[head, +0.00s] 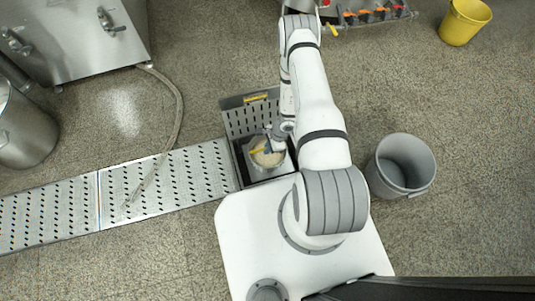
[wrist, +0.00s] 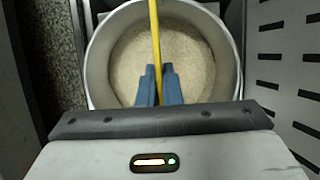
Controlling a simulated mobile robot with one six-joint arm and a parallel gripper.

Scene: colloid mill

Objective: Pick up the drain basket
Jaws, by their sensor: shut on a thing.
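The drain basket (head: 262,158) is a round grey metal pot with pale, grainy matter inside and a yellow bar handle across its top. In the head view it is at the square drain opening, partly hidden by my arm. In the wrist view the basket's wall (wrist: 232,60) fills the upper middle. My gripper (wrist: 158,72) has blue fingers on both sides of the yellow handle (wrist: 155,30) and is shut on it, above the contents. My gripper (head: 268,139) is small in the head view. I cannot tell whether the basket is raised off its seat.
A grey bin (head: 402,165) stands to the right and a yellow bucket (head: 464,22) at the far right. Floor between is clear.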

